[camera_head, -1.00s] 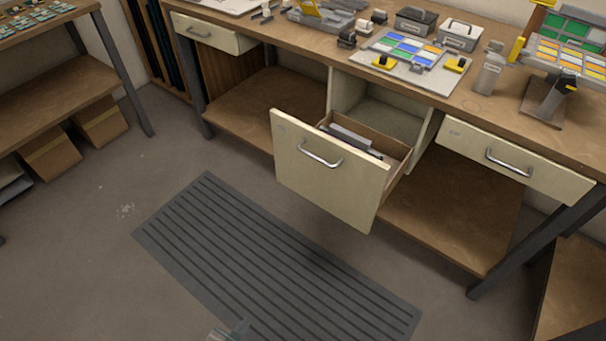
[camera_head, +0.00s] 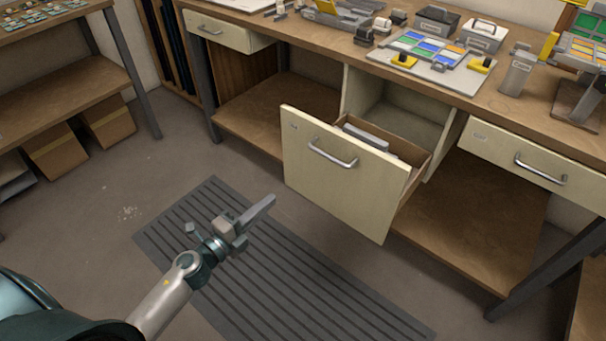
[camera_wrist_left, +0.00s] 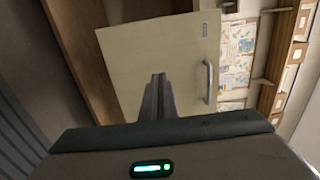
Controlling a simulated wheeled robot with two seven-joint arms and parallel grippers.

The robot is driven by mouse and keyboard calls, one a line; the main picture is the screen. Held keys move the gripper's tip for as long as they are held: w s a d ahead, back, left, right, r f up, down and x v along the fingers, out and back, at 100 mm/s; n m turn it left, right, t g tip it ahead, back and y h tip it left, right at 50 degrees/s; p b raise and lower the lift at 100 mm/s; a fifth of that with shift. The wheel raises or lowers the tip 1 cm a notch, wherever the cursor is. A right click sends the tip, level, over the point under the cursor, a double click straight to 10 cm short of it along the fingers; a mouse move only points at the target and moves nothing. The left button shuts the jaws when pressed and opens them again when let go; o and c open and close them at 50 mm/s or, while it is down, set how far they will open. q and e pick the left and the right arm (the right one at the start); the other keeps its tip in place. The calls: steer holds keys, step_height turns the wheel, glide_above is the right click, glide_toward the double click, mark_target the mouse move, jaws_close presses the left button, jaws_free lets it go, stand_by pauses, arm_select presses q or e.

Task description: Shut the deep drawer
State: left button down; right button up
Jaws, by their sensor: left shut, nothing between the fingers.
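The deep drawer (camera_head: 340,185) is pulled out of the middle of the workbench, with a cream front and a silver bar handle (camera_head: 332,154). Grey items lie inside its brown box. My left gripper (camera_head: 262,208) is shut and empty, in front of the drawer and to the left of its front panel in the head view, over the floor mat. In the left wrist view the shut fingers (camera_wrist_left: 158,88) point at the drawer front (camera_wrist_left: 150,50), with the handle (camera_wrist_left: 208,82) to their right. I cannot tell the exact gap. My right gripper is not in view.
A ribbed grey mat (camera_head: 330,290) lies on the floor before the bench. A shallow drawer (camera_head: 530,160) at the right and another (camera_head: 222,30) at the left look closed. The bench top (camera_head: 500,105) holds glass-paint trays and tools. Open shelves flank the deep drawer.

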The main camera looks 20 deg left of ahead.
mark_target(308, 166)
arm_select(q)
steer(key=shift+w, duration=0.1)
